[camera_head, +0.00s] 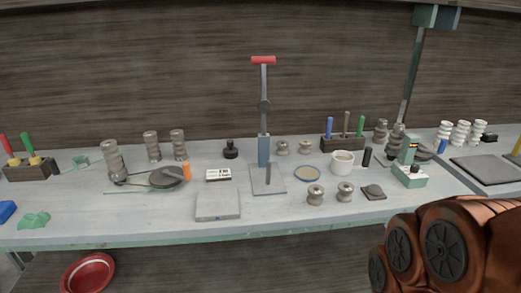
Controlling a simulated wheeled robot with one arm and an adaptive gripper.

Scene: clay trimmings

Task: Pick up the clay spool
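Several small grey-brown spool-shaped pieces stand on the workbench (130,217). Two are near its front, a left one (315,196) and a right one (345,192). Two more stand farther back, a left one (282,148) and a right one (305,147). I cannot tell which one is the clay spool. My brown arm fills the lower right corner; my gripper is not in view.
A lever press (264,150) with a red handle stands mid-bench. A white cup (342,163), a round dish (307,173), a dark square piece (374,192) and a green device (409,172) are near the spools. A grey slab (218,205) lies at the front. A red bowl (88,275) is below.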

